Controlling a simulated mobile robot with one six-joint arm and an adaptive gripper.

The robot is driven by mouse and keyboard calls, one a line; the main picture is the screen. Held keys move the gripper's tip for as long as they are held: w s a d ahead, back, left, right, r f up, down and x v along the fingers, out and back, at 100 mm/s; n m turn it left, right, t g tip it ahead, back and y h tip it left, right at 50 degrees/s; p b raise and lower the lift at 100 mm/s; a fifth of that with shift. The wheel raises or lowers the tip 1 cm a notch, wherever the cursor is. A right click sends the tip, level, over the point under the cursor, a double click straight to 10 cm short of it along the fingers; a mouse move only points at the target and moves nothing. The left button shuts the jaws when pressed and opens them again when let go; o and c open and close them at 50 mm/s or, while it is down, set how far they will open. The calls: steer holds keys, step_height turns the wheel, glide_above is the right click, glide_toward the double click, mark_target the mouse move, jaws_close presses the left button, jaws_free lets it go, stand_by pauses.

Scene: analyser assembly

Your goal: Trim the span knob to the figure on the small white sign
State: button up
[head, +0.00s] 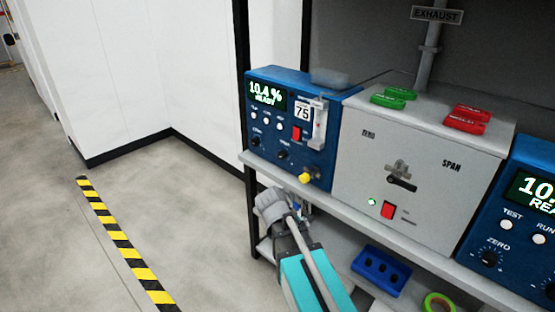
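The small white sign (303,111) reads 75 and sits on the front of the left blue analyser (328,170). This analyser's display (267,95) reads 10.4 % READY. Two small dark knobs are low on its front, a left one (257,142) and a right one (282,154); their labels are too small to read surely. The grey box (368,160) beside it bears ZERO and SPAN labels (451,165), with a dark lever (402,183) between them. My gripper (297,204) is below and in front of the left analyser, apart from the knobs; its fingers are mostly hidden.
A yellow knob (306,178) juts from the analyser's lower edge, close above my gripper. Another blue analyser (510,230) stands right. A blue holder (381,268) is on the lower shelf. Floor at left is clear.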

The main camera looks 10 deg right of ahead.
steer(key=w+a+r+n+t+h+b, duration=0.1)
steer(key=w+a+r+n+t+h, duration=0.4)
steer(key=w, duration=0.4)
steer(key=n+t+h, duration=0.4)
steer(key=n, duration=0.1)
glide_toward(280, 157)
steer(key=v, duration=0.4)
steer(key=shift+w+d+r+b, duration=0.1)
steer(key=shift+w+d+b, duration=0.05)
steer(key=shift+b, duration=0.3)
steer(key=shift+w+d, duration=0.1)
steer(key=shift+d, duration=0.05)
steer(key=shift+x, duration=6.75)
jaws_close()
